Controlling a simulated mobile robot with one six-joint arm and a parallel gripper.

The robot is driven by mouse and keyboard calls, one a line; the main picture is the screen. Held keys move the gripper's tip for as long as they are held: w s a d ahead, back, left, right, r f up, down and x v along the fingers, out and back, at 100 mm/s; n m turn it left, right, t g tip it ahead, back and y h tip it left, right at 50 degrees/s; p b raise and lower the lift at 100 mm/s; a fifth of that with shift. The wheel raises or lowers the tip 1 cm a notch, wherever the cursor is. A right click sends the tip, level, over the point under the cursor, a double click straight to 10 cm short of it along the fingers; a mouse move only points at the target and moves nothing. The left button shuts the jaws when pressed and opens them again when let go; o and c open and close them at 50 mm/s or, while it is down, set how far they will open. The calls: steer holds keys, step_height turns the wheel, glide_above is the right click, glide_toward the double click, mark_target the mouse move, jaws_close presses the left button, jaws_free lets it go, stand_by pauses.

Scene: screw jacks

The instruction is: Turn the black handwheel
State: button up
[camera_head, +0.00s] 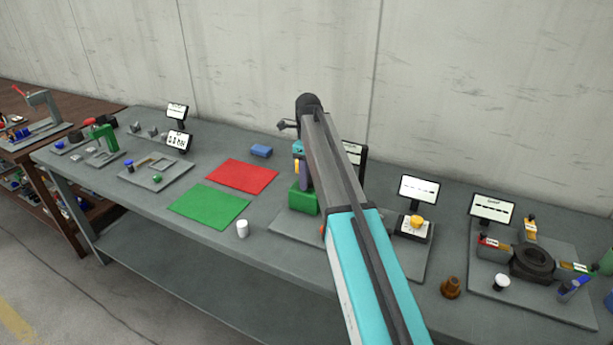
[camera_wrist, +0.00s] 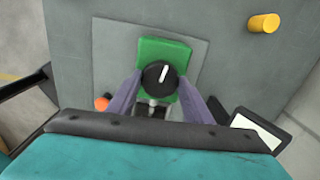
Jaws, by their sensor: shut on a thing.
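The black handwheel (camera_wrist: 157,78) shows in the wrist view as a round knob with a white mark on its face. It sits in front of a green body (camera_wrist: 163,49), which also shows in the head view (camera_head: 303,199) on a grey base plate. My gripper (camera_wrist: 159,74) has its two purple fingers on either side of the handwheel and is shut on it. In the head view my gripper (camera_head: 304,178) is above the green body, and the handwheel is hidden there by my arm and fingers.
A red mat (camera_head: 242,176), a green mat (camera_head: 209,206) and a white cylinder (camera_head: 242,229) lie to the left on the grey bench. A display (camera_head: 418,190) and a yellow knob (camera_head: 417,222) stand right of my arm. An orange knob (camera_wrist: 102,104) is beside my left finger.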

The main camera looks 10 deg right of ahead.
steer(key=m, duration=0.4)
steer(key=shift+w+a+r, duration=0.1)
steer(key=shift+w+r, duration=0.1)
steer(key=shift+w, duration=0.05)
steer(key=shift+m, duration=2.1)
steer(key=o, duration=1)
steer(key=shift+o, duration=0.3)
steer(key=shift+f, duration=0.1)
steer(key=shift+s, duration=0.1)
step_height(320, 180, up, 14)
steer(key=b, duration=0.3)
